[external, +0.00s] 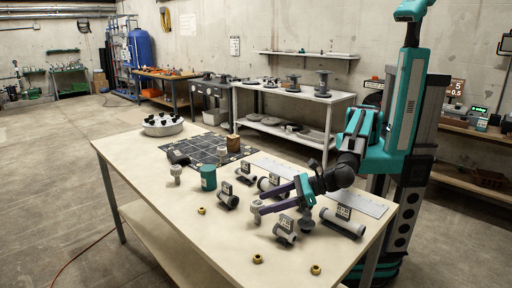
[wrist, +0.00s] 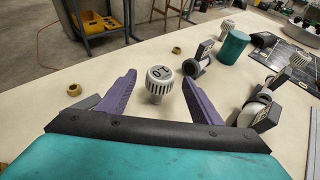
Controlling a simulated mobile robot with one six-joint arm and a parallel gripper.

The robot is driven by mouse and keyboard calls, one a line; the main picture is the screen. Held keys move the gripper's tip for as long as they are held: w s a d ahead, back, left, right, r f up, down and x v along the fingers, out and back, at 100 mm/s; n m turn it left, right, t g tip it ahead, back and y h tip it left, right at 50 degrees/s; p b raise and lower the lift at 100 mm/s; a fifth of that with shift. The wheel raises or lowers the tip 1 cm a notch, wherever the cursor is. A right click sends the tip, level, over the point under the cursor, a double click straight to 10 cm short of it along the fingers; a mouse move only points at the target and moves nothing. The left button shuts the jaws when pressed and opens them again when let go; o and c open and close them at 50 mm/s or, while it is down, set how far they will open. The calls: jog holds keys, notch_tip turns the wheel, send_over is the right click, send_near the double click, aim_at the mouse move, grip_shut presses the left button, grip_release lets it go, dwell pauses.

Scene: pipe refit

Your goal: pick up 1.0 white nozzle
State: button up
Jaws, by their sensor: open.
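A white ribbed nozzle (wrist: 159,82) stands upright on the table, its top bearing dark marks that look like 1.0, small in the picture. It also shows in the external view (external: 257,213), beside my purple fingertips. My gripper (wrist: 159,76) is open and empty. In the wrist view the nozzle appears between its two purple fingers, with a gap on each side. The gripper also shows in the external view (external: 262,202), low over the table. I cannot tell whether the fingertips are level with the nozzle. Another pale nozzle (external: 176,171) stands farther left, near the dark grid mat.
Grey pipe fittings with dark tags (external: 286,230) (external: 228,195) and a longer grey pipe (external: 343,222) lie close to my gripper. A teal cylinder (external: 208,178) stands farther left. Small brass rings (external: 202,211) (external: 258,259) lie about. The table's front left is mostly clear.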

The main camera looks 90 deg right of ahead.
aim_at(258, 203)
jog(key=shift+x, duration=2)
jog(key=c, duration=1.1)
jog(key=shift+c, duration=0.2)
jog(key=shift+r, duration=0.15)
jog(key=shift+r, duration=4.85)
